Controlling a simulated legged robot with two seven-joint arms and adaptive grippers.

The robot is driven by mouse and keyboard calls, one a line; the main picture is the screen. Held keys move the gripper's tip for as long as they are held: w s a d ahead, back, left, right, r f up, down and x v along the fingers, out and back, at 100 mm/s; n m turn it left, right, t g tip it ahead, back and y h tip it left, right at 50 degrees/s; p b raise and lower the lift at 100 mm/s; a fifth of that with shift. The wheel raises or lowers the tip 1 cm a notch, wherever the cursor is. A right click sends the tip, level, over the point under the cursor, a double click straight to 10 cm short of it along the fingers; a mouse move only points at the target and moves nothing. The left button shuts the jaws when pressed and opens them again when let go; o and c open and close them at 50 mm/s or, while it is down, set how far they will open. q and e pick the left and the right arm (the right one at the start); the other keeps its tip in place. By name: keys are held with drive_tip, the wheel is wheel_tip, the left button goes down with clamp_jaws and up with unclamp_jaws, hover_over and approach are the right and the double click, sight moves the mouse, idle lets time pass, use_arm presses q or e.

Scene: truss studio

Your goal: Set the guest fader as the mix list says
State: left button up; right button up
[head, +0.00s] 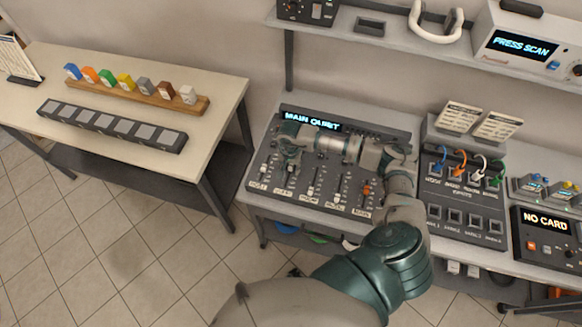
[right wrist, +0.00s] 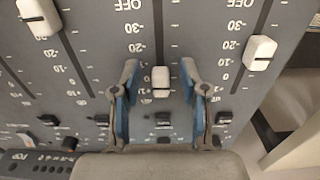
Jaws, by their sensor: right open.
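The mixing console (head: 300,195) has a lit screen reading "MAIN QUIET" and a row of vertical faders. My right gripper (head: 289,158) is over the second fader from the left. In the right wrist view its open fingers (right wrist: 160,88) stand on both sides of a white fader cap (right wrist: 160,82), with a gap on each side. In that view OFF is toward the top. Neighbouring white caps (right wrist: 260,52) and (right wrist: 40,15) lie outside the fingers. My left gripper is not in view.
Two printed cards (head: 458,117) (head: 497,127) stand behind a patch panel (head: 462,195) with coloured cables; their text is too small to read. A shelf (head: 355,35) hangs above the console. A side table (head: 205,78) at left carries coloured blocks.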

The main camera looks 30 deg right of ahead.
sight(290, 168)
wheel_tip(290, 168, up, 12)
idle(0.5)
drive_tip(key=shift+w+f, duration=0.1)
